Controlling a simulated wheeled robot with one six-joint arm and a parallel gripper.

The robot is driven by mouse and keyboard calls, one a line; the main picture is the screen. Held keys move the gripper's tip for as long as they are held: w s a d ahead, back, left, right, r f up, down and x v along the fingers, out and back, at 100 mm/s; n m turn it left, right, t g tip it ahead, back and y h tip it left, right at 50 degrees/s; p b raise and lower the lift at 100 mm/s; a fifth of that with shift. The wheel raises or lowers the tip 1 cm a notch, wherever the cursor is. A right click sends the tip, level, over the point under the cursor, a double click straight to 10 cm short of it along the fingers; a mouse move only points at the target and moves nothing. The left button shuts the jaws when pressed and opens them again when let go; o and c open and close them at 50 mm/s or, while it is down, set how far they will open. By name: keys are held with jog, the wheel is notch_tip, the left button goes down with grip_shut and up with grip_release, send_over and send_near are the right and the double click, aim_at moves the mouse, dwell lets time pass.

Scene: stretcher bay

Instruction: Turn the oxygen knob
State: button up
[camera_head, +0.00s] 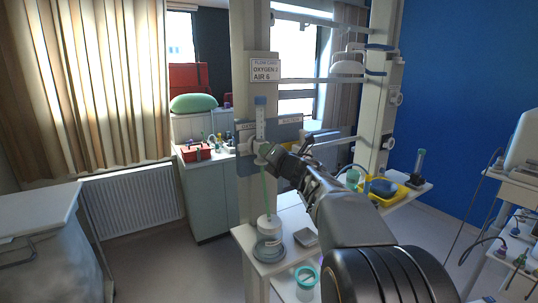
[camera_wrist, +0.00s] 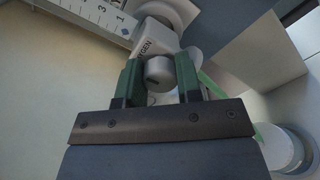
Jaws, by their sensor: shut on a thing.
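The oxygen knob (camera_wrist: 159,72) is a grey cylinder with a dark mark on its face. It sits between the two green fingers of my gripper (camera_wrist: 158,75), which is shut on it. The white body behind it carries lettering ending in "YGEN". The flowmeter's scale (camera_wrist: 100,12) shows at the top left of the wrist view. In the head view the clear flowmeter tube (camera_head: 260,122) stands upright on the column, and my gripper (camera_head: 272,155) reaches just below it. The knob is hard to make out there.
A flow card (camera_head: 264,70) on the column reads "OXYGEN 2, AIR 6". A green tube runs down to a humidifier bottle (camera_head: 269,243) on the shelf below. A yellow tray (camera_head: 362,190) and a small dark stand (camera_head: 416,170) are to the right.

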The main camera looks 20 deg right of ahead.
jog(key=o, duration=0.9)
jog(key=shift+o, duration=0.2)
jog(key=s+d+b, duration=0.1)
jog(key=s+b, duration=0.2)
jog(key=s, duration=1)
jog(key=shift+s+d, duration=0.3)
jog(key=shift+s, duration=0.05)
